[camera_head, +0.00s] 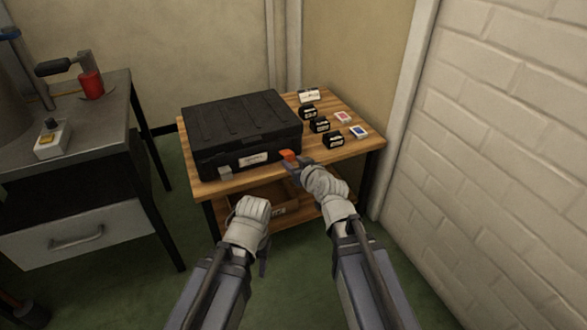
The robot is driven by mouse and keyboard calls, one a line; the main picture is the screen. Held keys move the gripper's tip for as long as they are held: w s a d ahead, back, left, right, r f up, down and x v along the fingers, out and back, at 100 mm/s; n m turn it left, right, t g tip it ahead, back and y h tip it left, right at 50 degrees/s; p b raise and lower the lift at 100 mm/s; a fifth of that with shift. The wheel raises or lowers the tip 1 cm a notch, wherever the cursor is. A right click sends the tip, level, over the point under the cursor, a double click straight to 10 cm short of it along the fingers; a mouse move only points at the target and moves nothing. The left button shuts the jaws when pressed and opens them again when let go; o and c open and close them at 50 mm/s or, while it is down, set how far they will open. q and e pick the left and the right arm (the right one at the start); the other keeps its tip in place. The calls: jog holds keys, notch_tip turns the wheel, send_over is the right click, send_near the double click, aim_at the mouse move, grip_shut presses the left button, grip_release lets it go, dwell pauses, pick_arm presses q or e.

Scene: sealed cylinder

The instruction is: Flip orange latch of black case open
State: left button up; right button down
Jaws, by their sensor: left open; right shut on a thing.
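The black case (240,125) lies closed on the wooden table (362,143), with a white label (253,160) on its front. The orange latch (287,155) is at the right end of the case's front. My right gripper (292,162) is shut on the orange latch, and its fingers partly hide it. A grey latch (225,171) is at the left end of the front. My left gripper (250,208) is open and empty, in front of and below the table's front edge, apart from the case. Its fingertips are hard to make out.
Several small black boxes (320,125), a red card pack (343,117) and a blue one (358,132) lie right of the case. A cardboard box (279,209) is on the lower shelf. A metal workbench (100,120) stands left; a brick wall (500,140) is right.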

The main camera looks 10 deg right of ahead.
jog(key=shift+f, duration=0.1)
dwell(0.5)
jog(key=shift+c, duration=2.2)
grip_release()
